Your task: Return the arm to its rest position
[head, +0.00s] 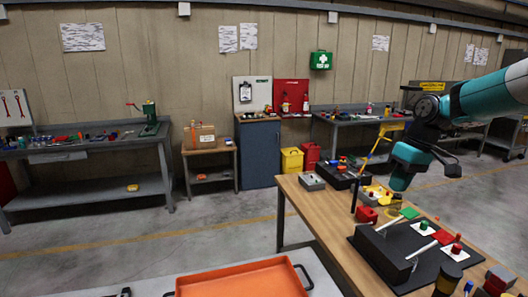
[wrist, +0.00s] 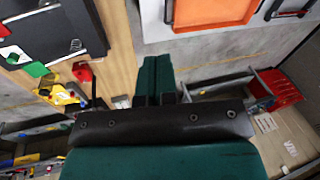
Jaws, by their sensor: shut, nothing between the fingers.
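My arm (head: 490,98) reaches in from the right edge of the head view, raised above the wooden workbench (head: 318,207). My gripper (head: 399,184) hangs from its end with the teal fingers pointing down, apart from the objects on the bench. In the wrist view my gripper (wrist: 155,58) shows its two teal fingers side by side and pressed together, with nothing between them. The workbench also shows at the upper left of the wrist view (wrist: 115,45).
An orange tray (head: 240,280) is at the bottom front. Open grey floor (head: 130,245) lies left of the bench.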

